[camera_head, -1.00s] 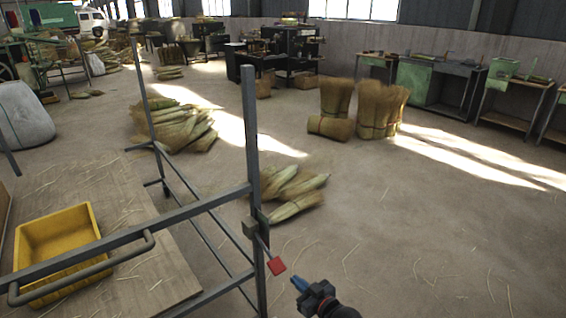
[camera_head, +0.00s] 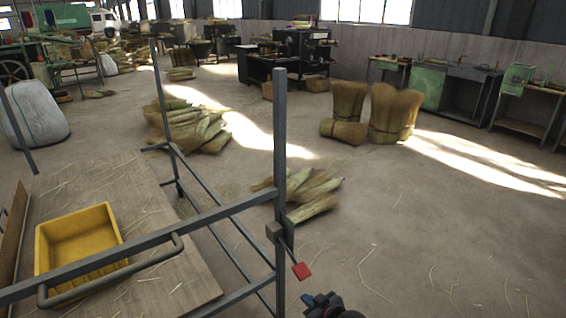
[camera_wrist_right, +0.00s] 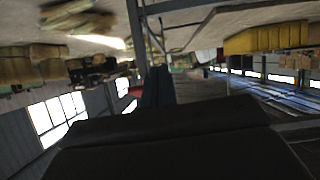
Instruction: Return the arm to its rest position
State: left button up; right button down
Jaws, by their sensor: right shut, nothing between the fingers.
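My right gripper (camera_head: 310,301) shows at the bottom of the head view, just right of the grey frame post. It is shut and holds nothing. It is apart from the red-tipped lever (camera_head: 301,270) on the post, a little below it. In the right wrist view my shut fingers (camera_wrist_right: 158,88) stand in the middle, and the room appears upside down. My left gripper is not in view.
The grey metal frame (camera_head: 280,150) with a bar handle (camera_head: 110,272) stands close in front. A yellow bin (camera_head: 75,240) sits on the wooden table (camera_head: 150,215). Broom straw bundles (camera_head: 312,190) lie on the floor behind the post.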

jog(key=s+d+m+g+h, duration=0.3)
jog(key=s+d+g+h, duration=0.4)
jog(key=s, duration=0.6)
jog(key=s+f+m+g, duration=0.1)
jog(key=s+f, duration=0.2)
jog(key=s, duration=0.8)
jog(key=s+d+f+m+g+y, duration=0.1)
jog(key=s+f, duration=0.3)
jog(key=s, duration=0.7)
jog(key=shift+s+d+m, duration=0.15)
jog(key=shift+m, duration=0.15)
